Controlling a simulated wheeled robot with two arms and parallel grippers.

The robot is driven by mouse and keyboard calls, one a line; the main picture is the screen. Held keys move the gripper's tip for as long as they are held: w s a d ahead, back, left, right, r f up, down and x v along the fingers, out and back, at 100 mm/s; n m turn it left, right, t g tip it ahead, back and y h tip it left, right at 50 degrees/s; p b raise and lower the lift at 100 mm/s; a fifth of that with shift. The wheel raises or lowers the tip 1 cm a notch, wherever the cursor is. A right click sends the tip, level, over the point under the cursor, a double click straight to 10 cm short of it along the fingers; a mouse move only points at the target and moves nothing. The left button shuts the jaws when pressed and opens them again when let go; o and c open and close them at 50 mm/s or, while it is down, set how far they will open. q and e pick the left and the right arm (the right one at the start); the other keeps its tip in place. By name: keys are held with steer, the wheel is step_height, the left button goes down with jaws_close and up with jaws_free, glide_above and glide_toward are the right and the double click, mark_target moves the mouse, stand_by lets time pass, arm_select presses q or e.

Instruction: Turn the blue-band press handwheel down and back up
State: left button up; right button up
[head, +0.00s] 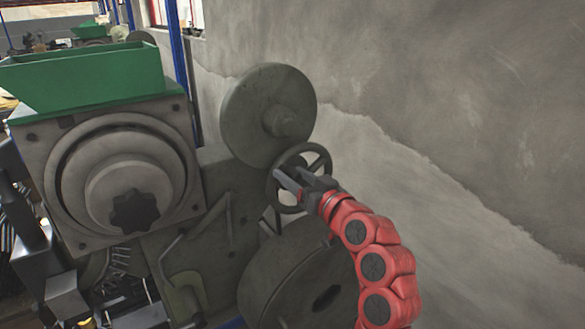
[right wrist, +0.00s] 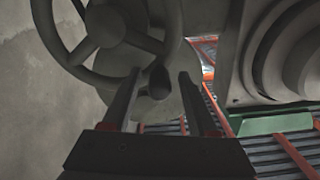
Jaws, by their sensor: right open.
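The handwheel (head: 318,160) is a dark grey spoked wheel on the right side of the press. It also shows large in the right wrist view (right wrist: 97,27), at the upper left. My right gripper (head: 284,180) is at the wheel, in front of its lower left part in the head view. In the right wrist view, its two fingers (right wrist: 158,100) are apart, with a dark rounded knob or handle (right wrist: 159,82) between or just beyond them. I cannot tell whether the fingers touch it. No blue band shows clearly.
A large grey disc (head: 262,110) stands behind the handwheel, and a round dark drum (head: 285,275) is below it. A press body with a star knob (head: 136,211) and a green bin (head: 85,77) stand at the left. A concrete wall (head: 450,80) is close on the right.

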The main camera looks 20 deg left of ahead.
steer(key=shift+w+a, duration=0.2)
jaws_close()
stand_by(0.3)
stand_by(1.1)
